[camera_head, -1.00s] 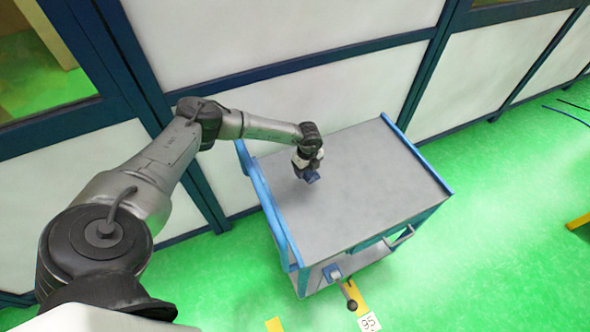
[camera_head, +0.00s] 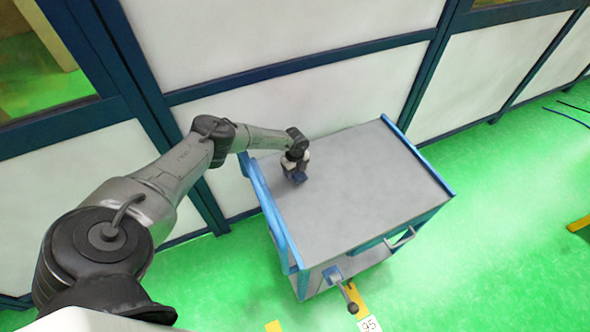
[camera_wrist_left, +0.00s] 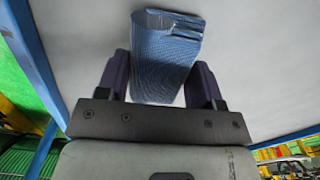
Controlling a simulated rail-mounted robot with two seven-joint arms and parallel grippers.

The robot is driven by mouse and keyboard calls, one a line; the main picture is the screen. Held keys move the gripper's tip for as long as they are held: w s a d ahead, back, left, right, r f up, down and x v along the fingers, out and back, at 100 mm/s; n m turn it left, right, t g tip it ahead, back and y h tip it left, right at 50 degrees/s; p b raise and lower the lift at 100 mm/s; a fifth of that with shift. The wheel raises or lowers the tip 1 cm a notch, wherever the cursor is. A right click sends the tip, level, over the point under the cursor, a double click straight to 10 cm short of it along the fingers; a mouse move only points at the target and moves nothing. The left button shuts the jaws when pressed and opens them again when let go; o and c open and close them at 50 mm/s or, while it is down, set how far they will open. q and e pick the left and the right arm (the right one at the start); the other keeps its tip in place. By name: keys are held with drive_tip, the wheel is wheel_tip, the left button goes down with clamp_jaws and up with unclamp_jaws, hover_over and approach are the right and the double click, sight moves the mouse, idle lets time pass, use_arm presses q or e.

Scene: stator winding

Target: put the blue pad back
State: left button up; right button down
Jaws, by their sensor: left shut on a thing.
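The blue pad (camera_wrist_left: 163,62) shows in the left wrist view as a ribbed, folded blue piece between the two fingers. My left gripper (camera_wrist_left: 161,82) is shut on it. In the head view the left gripper (camera_head: 295,170) points down over the back-left part of the grey cart top, with the small blue pad (camera_head: 299,178) at its tips. I cannot tell whether the pad touches the cart top. My right gripper is not in view.
The cart (camera_head: 360,195) has a grey top with raised blue rails along its left and right sides. Its top is otherwise bare. A lever with a dark knob (camera_head: 352,307) sticks out at the front. White wall panels with blue frames stand close behind the cart.

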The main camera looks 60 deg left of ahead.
use_arm(q)
drive_tip(key=shift+f, duration=0.25)
drive_tip(key=o, duration=1.2)
drive_tip(key=shift+a+f+b, duration=0.1)
drive_tip(key=shift+b, duration=0.6)
drive_tip(key=r+p, duration=0.2)
drive_tip(key=r, duration=1.2)
drive_tip(key=shift+a+r, duration=0.1)
drive_tip(key=shift+a, duration=0.1)
